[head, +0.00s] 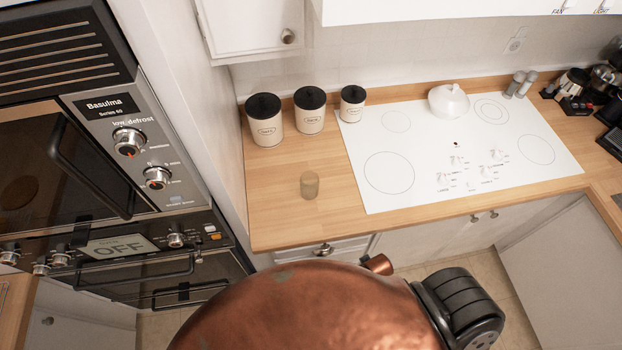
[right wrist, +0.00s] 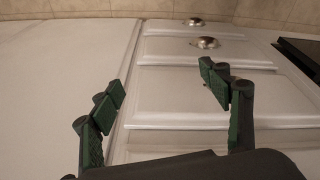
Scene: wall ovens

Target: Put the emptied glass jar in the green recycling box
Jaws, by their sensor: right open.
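A small clear glass jar (head: 309,185) with a brownish tint stands upright on the wooden counter (head: 275,215), left of the white cooktop. It looks empty, but it is too small to be sure. My right gripper (right wrist: 162,84) shows only in the right wrist view. Its green-padded fingers are wide apart with nothing between them, in front of white cabinet fronts. The jar is not in that view. My left gripper is not in view. No green recycling box shows in either view.
Several lidded canisters, one of them in the middle (head: 309,112), stand behind the jar. The white cooktop (head: 430,175) bears a white lidded pot (head: 448,101). A wall oven (head: 75,170) stands at left. White drawers (right wrist: 190,95) face my right gripper. Counter around the jar is clear.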

